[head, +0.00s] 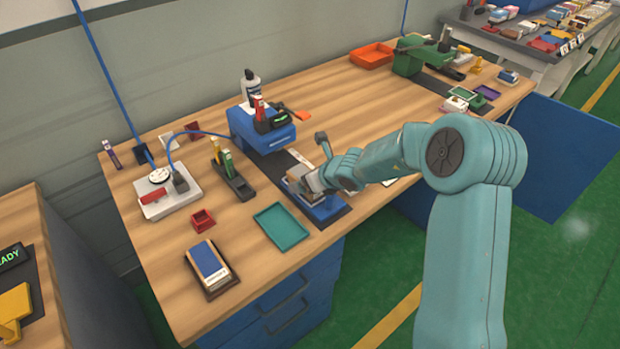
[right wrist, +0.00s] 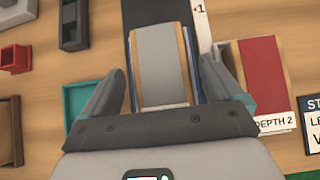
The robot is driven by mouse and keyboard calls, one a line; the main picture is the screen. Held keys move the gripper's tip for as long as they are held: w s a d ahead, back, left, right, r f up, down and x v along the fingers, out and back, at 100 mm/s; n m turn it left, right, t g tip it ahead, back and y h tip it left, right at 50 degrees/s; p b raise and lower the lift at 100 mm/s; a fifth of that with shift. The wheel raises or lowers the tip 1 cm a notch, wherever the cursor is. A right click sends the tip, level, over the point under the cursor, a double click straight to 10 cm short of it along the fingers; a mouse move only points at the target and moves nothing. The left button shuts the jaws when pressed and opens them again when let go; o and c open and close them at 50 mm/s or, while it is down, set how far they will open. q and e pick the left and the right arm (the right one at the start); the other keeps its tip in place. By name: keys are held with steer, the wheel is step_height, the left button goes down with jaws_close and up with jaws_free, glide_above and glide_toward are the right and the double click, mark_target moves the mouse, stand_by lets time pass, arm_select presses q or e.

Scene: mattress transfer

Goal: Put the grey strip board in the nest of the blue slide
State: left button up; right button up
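The grey strip board (right wrist: 160,62) has tan edges and lies between the fingers of my right gripper (right wrist: 162,68) in the right wrist view. Blue edges of the slide (right wrist: 190,58) show along its right side. In the head view the blue slide (head: 327,209) sits on a dark rail at the table's front edge, with my right gripper (head: 308,181) low over it. The fingers are apart, with narrow gaps seeming to show between them and the board. The board's near end is hidden by the gripper; I cannot tell if it is fully seated. My left gripper is not in view.
A blue press (head: 268,134) stands at the rail's far end. A teal tray (head: 281,226), a small red box (head: 203,219) and a black holder (head: 238,186) lie to the left. A red panel (right wrist: 262,78) lies right of the slide. The table's back middle is clear.

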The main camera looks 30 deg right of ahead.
steer(key=shift+s+r+p, duration=0.1)
steer(key=shift+r+p, duration=0.2)
steer(key=shift+r, duration=0.15)
steer(key=p+v, duration=0.3)
steer(key=v, duration=0.7)
steer(key=shift+s+d+r, duration=0.1)
steer(key=shift+r, duration=0.05)
steer(key=shift+s+r+p, duration=0.3)
steer(key=shift+s+p, duration=0.05)
steer(key=shift+s, duration=0.1)
steer(key=shift+f, duration=0.1)
